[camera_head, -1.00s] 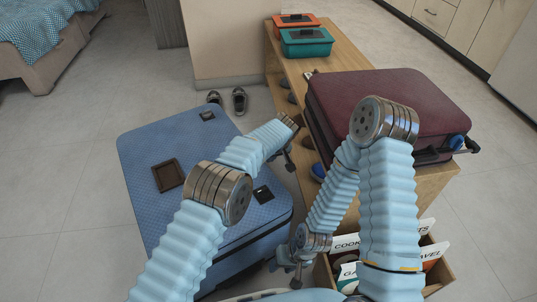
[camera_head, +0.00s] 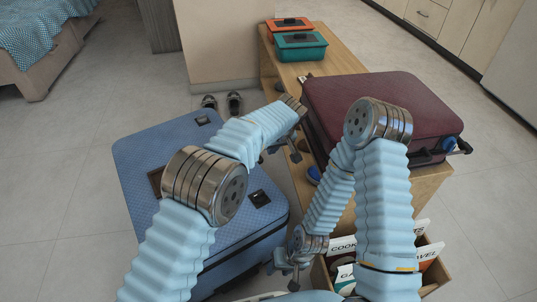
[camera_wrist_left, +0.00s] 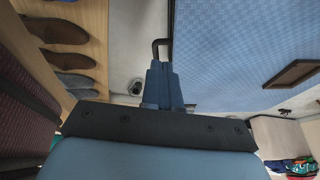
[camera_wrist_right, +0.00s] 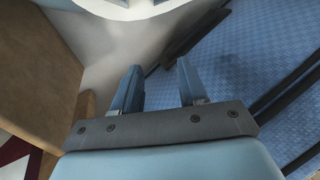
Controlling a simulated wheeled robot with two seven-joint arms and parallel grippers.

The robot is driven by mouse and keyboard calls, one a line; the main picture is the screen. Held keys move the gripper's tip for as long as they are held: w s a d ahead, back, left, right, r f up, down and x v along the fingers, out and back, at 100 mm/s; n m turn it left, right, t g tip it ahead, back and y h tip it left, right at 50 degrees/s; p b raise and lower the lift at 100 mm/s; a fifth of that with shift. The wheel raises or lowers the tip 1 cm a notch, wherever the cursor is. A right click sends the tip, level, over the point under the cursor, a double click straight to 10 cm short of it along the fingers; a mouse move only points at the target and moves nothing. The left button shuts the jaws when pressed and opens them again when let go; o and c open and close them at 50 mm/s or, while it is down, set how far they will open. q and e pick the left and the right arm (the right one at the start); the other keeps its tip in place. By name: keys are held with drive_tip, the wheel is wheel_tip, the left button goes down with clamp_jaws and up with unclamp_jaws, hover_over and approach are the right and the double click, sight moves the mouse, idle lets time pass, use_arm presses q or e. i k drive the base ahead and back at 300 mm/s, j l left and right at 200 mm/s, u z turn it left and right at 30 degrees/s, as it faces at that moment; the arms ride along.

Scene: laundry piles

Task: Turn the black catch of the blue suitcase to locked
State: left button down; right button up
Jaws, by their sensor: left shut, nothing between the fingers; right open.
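The blue suitcase (camera_head: 150,141) lies flat on the floor at left in the head view, with black catches at its far edge (camera_head: 203,119) and near its right corner (camera_head: 260,199). My left gripper (camera_head: 285,147) is shut and empty, raised beyond the suitcase's right edge. In the left wrist view its fingers (camera_wrist_left: 163,84) point at a dark bent piece (camera_wrist_left: 161,43) beside the suitcase (camera_wrist_left: 225,40); I cannot tell whether they touch. My right gripper (camera_head: 290,264) is open and low, by the suitcase's near right corner. The right wrist view shows nothing between its fingers (camera_wrist_right: 157,82).
A wooden bench (camera_head: 431,187) at right carries a maroon suitcase (camera_head: 400,95) and teal (camera_head: 300,46) and orange (camera_head: 287,25) boxes. Shoes stand on its lower shelf and against the wall (camera_head: 234,103). A book crate (camera_head: 437,277) is at the near right.

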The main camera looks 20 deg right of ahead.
sight(258, 197)
drive_tip(key=k, duration=1)
